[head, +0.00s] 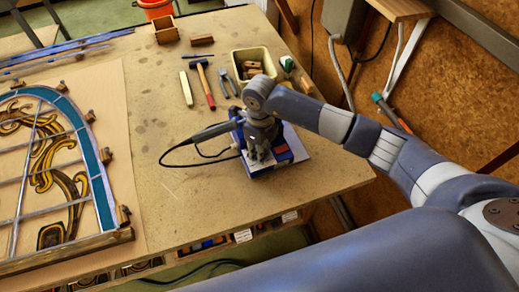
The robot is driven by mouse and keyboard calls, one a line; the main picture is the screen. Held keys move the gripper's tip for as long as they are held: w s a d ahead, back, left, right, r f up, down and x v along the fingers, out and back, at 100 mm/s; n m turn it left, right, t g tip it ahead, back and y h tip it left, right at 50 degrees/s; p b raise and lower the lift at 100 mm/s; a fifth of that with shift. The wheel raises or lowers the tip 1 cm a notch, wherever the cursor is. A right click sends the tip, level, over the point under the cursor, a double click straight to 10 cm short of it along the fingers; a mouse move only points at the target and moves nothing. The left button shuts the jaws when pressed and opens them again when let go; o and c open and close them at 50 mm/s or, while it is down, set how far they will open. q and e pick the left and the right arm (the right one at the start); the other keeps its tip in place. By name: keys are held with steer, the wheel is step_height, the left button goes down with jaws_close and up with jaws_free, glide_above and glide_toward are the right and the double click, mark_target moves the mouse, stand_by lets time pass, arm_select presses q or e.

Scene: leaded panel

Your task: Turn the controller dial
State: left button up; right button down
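The controller is a blue box (297,147) with a pale front and a red patch, on the right part of the workbench. My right arm comes in from the right, and my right gripper (258,152) points down over the controller, at or very near its front. The gripper covers much of the box, and I cannot make out the dial. I cannot tell whether the fingers touch it or how far they are apart. My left gripper is not in view.
A soldering iron (213,133) with a looping black cable lies left of the controller. A hammer (204,84), pliers (226,82) and a cream bin (254,62) stand behind. The leaded panel (88,143) fills the left. Bare bench (185,205) lies between.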

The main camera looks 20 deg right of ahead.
steer(key=shift+m, duration=0.3)
steer(key=m+b, duration=0.3)
steer(key=shift+f+m, duration=0.1)
steer(key=shift+m, duration=0.2)
steer(key=m+b, duration=0.2)
steer(key=m, duration=0.2)
steer(key=shift+m, duration=0.3)
steer(key=m+b, duration=0.2)
steer(key=m, duration=0.2)
steer(key=shift+m+b, duration=0.65)
steer(key=shift+m, duration=1.85)
steer(key=shift+w+r, duration=0.1)
steer(key=shift+r, duration=0.1)
steer(key=c, duration=1.3)
jaws_free()
